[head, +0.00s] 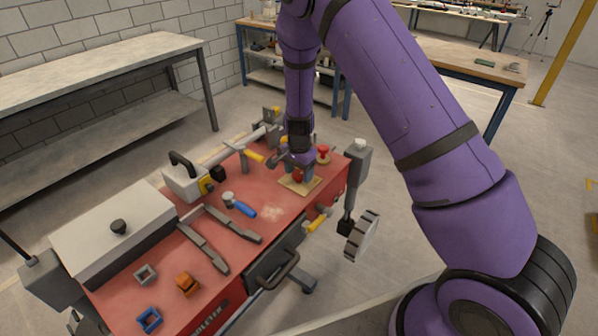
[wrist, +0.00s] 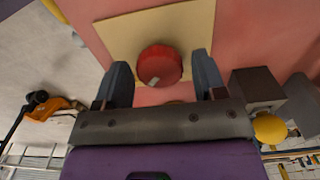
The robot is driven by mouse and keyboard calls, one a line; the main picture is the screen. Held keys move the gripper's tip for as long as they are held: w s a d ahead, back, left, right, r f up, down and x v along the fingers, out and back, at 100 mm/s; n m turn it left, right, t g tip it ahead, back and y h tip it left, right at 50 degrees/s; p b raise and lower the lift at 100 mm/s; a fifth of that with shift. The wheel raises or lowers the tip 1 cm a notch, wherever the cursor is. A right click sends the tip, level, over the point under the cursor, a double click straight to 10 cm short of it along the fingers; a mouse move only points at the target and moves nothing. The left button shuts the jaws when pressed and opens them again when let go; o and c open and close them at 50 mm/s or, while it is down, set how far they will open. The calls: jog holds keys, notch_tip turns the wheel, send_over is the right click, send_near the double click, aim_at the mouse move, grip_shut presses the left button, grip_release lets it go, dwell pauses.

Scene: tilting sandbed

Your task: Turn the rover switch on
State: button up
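A round red knob (wrist: 160,65) with a small pale mark sits on a square beige plate (wrist: 112,30) on the red bench top; it looks like the rover switch, though no label shows. In the head view the same knob (head: 298,176) and plate (head: 314,184) lie near the right end of the red bench. My gripper (wrist: 163,80) is open, with one finger to each side of the knob and a visible gap on both sides. In the head view my gripper (head: 297,158) points down above the plate and partly hides it.
A second red knob (head: 323,150) stands just behind my gripper. A blue-handled hammer (head: 240,206), dark flat tools (head: 205,248) and a grey lidded box (head: 117,235) lie on the red bench (head: 275,228). A vise-like grey fixture (head: 357,165) is at its right edge.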

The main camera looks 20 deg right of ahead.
jog(key=shift+o, duration=0.3)
jog(key=shift+r, duration=0.1)
notch_tip(320, 180, up, 11)
dwell(0.4)
notch_tip(320, 180, up, 11)
jog(key=n+y, duration=0.1)
jog(key=n, duration=0.1)
send_over(299, 173)
jog(key=s+d, duration=0.1)
jog(key=s, duration=0.4)
jog(key=s+d+r+n+t, duration=0.2)
jog(key=s+d+r+n, duration=0.1)
jog(key=s+r, duration=0.65)
jog(key=s+d+r+n+t, duration=0.1)
jog(key=s+r+n, duration=0.2)
jog(key=s, duration=0.7)
jog(key=s+d+r+n+t+h, duration=0.1)
jog(key=s+d+r+n+t, duration=0.1)
jog(key=s+r, duration=0.4)
jog(key=s+n, duration=0.1)
jog(key=s, duration=0.4)
jog(key=shift+r, duration=0.2)
